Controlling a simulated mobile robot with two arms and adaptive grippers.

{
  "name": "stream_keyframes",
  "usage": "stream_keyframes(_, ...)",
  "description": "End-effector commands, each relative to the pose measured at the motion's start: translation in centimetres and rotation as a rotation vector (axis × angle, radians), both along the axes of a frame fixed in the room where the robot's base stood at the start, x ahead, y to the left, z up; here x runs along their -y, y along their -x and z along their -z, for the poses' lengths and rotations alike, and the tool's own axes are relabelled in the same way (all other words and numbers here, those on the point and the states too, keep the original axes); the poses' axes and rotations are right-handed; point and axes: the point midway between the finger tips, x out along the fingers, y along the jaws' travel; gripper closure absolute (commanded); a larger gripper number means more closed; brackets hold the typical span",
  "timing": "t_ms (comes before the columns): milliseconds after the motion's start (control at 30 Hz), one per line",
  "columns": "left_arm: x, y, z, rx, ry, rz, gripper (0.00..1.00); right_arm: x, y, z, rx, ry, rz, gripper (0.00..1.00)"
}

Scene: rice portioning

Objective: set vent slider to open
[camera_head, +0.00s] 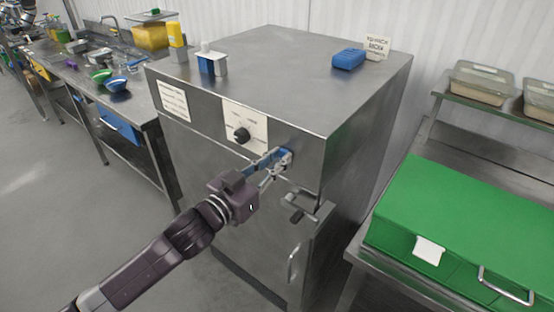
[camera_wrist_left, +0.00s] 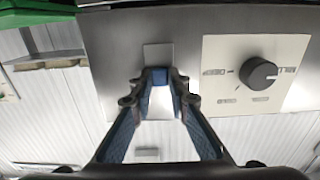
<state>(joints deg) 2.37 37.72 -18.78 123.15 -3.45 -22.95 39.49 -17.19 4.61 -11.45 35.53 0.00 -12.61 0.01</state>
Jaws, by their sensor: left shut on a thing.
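My left gripper (camera_head: 279,160) reaches the upper front face of a steel cabinet (camera_head: 275,75), right of a black dial. Its blue-padded fingers are closed on a small part there, which I take to be the vent slider; the fingers hide most of it. In the left wrist view the fingertips (camera_wrist_left: 159,78) come together in front of a small pale plate (camera_wrist_left: 157,53) on the steel face. The slider's position along its travel cannot be read. My right gripper is not in view.
The black dial (camera_head: 242,135) sits on a white label plate beside the gripper. A latch handle (camera_head: 297,208) sticks out below it. A blue block (camera_head: 348,59) and a yellow bottle (camera_head: 176,41) are on the cabinet top. A green-lidded container (camera_head: 470,215) stands at the right.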

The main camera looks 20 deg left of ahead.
Motion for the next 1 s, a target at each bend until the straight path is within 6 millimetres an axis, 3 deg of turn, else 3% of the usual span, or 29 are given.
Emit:
stream_keyframes(33, 0.0, 0.0, -1.6, 0.001, 0.001, -0.001, 1.0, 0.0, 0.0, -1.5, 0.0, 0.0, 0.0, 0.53)
stream_keyframes(233, 0.0, 0.0, -4.0, 0.002, 0.002, -0.002, 1.0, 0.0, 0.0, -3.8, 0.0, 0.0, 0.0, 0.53)
stream_keyframes(633, 0.0, 0.0, -4.5, 0.009, 0.002, 0.0, 1.0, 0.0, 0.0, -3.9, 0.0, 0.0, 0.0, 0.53)
stream_keyframes(667, 0.0, 0.0, -4.5, 0.01, 0.002, 0.0, 0.81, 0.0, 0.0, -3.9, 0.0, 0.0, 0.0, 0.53)
stream_keyframes(800, 0.0, 0.0, -4.4, 0.007, 0.001, 0.0, 0.67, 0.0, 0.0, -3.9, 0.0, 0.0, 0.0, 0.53)
stream_keyframes(1000, 0.0, 0.0, -4.2, 0.004, 0.001, 0.0, 0.67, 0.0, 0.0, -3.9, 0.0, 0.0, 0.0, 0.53)
